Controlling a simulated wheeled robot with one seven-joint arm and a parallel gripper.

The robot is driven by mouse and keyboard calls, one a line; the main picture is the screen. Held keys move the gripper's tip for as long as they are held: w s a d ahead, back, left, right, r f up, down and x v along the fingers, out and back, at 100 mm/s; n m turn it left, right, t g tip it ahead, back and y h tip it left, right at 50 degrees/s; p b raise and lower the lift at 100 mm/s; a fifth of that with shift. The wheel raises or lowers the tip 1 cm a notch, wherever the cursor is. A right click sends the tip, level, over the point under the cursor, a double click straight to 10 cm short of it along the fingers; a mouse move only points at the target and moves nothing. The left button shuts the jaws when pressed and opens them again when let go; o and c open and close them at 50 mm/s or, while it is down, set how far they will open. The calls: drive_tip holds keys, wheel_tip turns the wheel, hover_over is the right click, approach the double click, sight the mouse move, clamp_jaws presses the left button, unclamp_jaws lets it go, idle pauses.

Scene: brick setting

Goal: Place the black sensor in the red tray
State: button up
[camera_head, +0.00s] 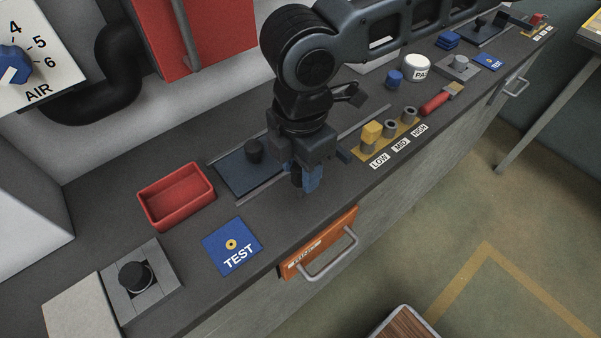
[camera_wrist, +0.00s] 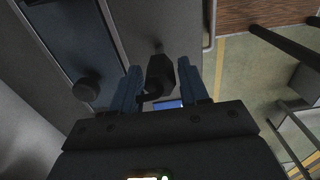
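My gripper (camera_head: 304,184) has blue fingers and points down over the front part of the dark counter, at the right end of the dark blue sliding plate. In the wrist view its fingers (camera_wrist: 160,82) stand apart. A black piece with a short curved stem, which looks like the black sensor (camera_wrist: 160,72), shows between them, with narrow gaps at its sides. I see no clear grip on it. In the camera_head view the fingers mostly hide it. The red tray (camera_head: 151,207) is empty and stands on the counter to the left of my gripper.
A blue TEST card (camera_head: 232,246) lies in front of the tray. A black knob (camera_head: 254,150) stands on the blue plate (camera_head: 238,180). A yellow holder (camera_head: 362,154) with cylinders is to the right. An orange drawer front (camera_head: 318,242) with a handle sits below the counter edge.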

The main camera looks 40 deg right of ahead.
clamp_jaws()
drive_tip(key=shift+r, duration=0.1)
